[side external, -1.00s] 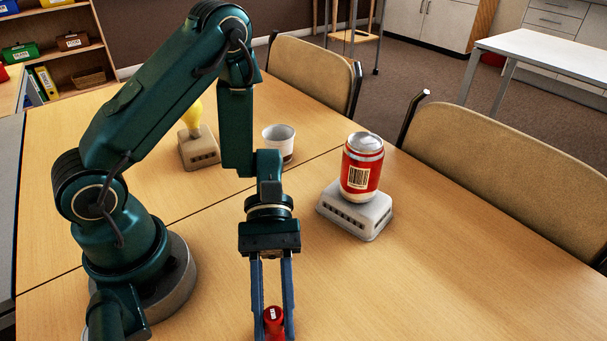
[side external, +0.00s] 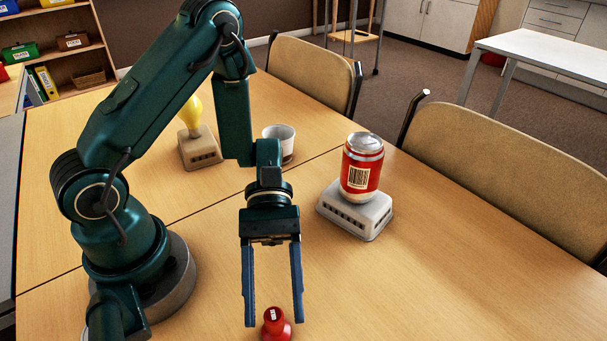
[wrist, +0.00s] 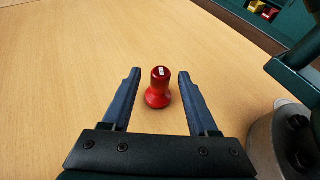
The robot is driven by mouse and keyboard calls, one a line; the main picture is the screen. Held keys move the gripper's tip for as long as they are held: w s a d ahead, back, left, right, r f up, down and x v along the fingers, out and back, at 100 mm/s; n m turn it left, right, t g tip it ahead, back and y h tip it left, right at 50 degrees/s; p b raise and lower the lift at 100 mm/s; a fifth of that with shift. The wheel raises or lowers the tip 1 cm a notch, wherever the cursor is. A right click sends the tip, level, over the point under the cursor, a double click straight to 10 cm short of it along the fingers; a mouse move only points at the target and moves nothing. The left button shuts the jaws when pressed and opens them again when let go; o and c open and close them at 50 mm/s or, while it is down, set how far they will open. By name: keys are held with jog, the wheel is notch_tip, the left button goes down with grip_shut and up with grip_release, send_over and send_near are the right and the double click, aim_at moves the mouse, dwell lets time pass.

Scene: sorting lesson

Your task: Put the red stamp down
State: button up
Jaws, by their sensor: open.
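The red stamp (side external: 276,325) stands upright on the wooden table (side external: 440,290) near the bottom edge of the side view, its lower part close to the picture edge. It has a knob handle with a small white label on top. In the wrist view the whole stamp (wrist: 159,88) shows, with its flared base on the table. My gripper (side external: 274,322) is open and empty. Its two blue fingers are spread left and right of the stamp, with clear gaps on both sides in the wrist view (wrist: 157,74). In the side view the fingertips are above the stamp's base.
A red can (side external: 361,168) stands on a grey block (side external: 354,212) to the right. Chairs (side external: 507,160) line the far side. The table's right front is clear.

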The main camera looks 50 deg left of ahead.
jog(key=v, duration=1)
jog(key=s+a+r+m+t+y, duration=0.2)
jog(key=a+r+m+t+y, duration=0.2)
jog(key=r+m+t+y, duration=0.4)
jog(key=shift+a+r+m+t+y, duration=0.4)
jog(key=shift+m+t+y, duration=1.4)
jog(key=shift+t, duration=0.5)
